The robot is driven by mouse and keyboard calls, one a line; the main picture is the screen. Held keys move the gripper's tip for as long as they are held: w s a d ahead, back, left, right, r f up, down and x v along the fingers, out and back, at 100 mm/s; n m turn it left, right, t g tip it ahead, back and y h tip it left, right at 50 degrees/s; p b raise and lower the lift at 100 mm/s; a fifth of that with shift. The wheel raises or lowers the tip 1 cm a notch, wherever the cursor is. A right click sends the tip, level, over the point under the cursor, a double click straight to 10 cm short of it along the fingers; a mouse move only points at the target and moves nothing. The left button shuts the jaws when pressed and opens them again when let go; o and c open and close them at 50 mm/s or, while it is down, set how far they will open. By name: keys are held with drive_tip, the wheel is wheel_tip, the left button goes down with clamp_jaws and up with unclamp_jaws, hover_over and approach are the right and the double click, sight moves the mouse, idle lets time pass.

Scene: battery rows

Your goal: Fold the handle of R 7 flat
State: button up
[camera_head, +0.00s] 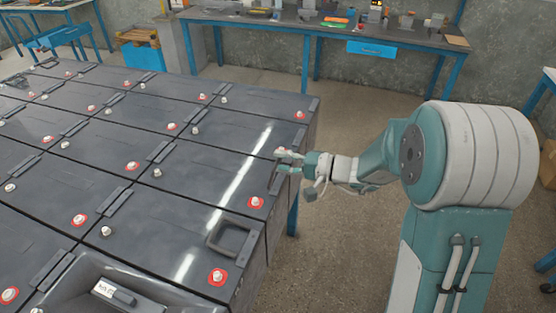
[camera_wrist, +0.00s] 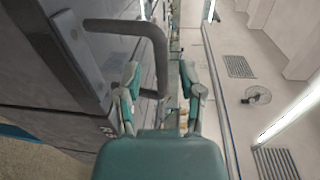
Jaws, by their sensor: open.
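My gripper (camera_head: 287,159) is open above the right edge of the battery rows. In the wrist view, my gripper (camera_wrist: 160,80) shows its two fingers apart. A dark bent handle (camera_wrist: 148,27) stands out from a battery (camera_wrist: 50,25) there, and its lower end shows between the fingers; contact is unclear. In the head view, a dark handle (camera_head: 274,178) shows just below the fingertips, partly hidden. Another raised handle (camera_head: 229,237) stands on a nearer battery at the right edge. No R 7 label is readable, so I cannot tell which handle bears it.
Several dark batteries (camera_head: 195,190) with red-ringed and plain terminals fill the left side. Most handles there lie flat. A loose-looking labelled part (camera_head: 115,293) sits at the front. A blue workbench (camera_head: 330,29) with tools stands behind. The floor (camera_head: 345,235) right of the batteries is clear.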

drive_tip(key=shift+w+a, duration=0.15)
drive_tip(key=shift+a, duration=0.45)
drive_tip(key=shift+d, duration=0.25)
